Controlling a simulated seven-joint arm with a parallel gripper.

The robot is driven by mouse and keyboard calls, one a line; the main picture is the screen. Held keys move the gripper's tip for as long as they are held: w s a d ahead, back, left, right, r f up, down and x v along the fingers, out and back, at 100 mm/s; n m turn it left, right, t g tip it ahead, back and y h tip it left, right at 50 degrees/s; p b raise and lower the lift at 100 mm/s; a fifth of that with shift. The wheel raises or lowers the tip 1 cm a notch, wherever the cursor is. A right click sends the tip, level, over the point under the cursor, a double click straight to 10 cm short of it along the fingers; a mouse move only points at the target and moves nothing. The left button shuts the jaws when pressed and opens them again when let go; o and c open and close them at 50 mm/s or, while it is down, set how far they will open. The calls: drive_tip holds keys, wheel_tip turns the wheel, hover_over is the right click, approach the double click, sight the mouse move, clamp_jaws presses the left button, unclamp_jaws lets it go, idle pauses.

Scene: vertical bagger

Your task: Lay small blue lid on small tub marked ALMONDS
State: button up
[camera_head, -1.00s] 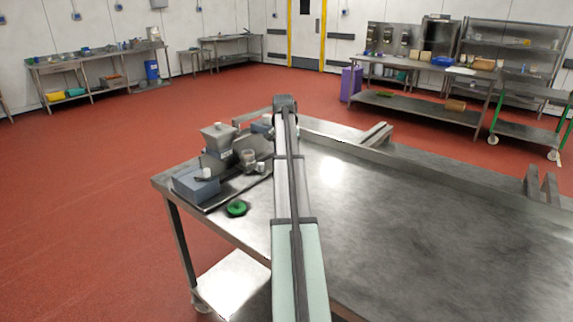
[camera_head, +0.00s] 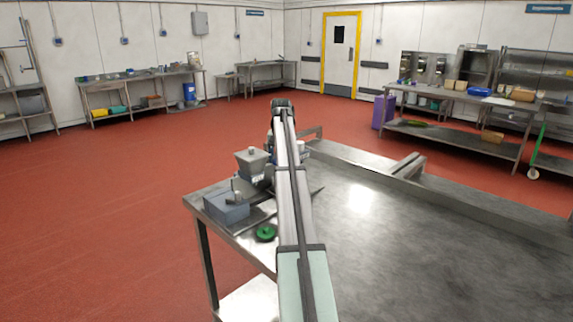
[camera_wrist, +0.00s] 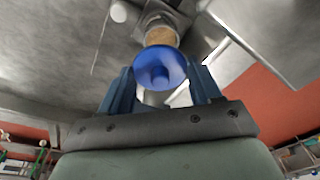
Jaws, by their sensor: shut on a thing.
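In the wrist view the small blue lid (camera_wrist: 160,68) sits between the two blue fingers of my gripper (camera_wrist: 162,92), which is shut on it. The lid's round face, with a darker middle, shows towards the camera. Just beyond the lid is a round, tan-brown thing (camera_wrist: 160,36), partly covered by the lid. It may be a filled tub; no ALMONDS marking can be read. A gap shows between it and metal surfaces around it. In the head view my arm hides the gripper and lid.
The bagger's grey hopper (camera_head: 252,160) and blue-grey box (camera_head: 227,207) stand left of my arm on the steel table (camera_head: 400,240). A green round thing (camera_head: 265,233) lies near the table's left edge.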

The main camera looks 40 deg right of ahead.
drive_tip(key=n, duration=0.2)
drive_tip(key=shift+w+r+n, duration=0.1)
drive_tip(key=shift+w+n, duration=0.2)
drive_tip(key=shift+w, duration=0.05)
drive_tip(key=n, duration=0.3)
drive_tip(key=shift+f, duration=3.05)
drive_tip(key=shift+f, duration=0.3)
drive_tip(key=o, duration=1.2)
drive_tip(key=shift+r, duration=0.15)
drive_tip(key=shift+r, duration=3.35)
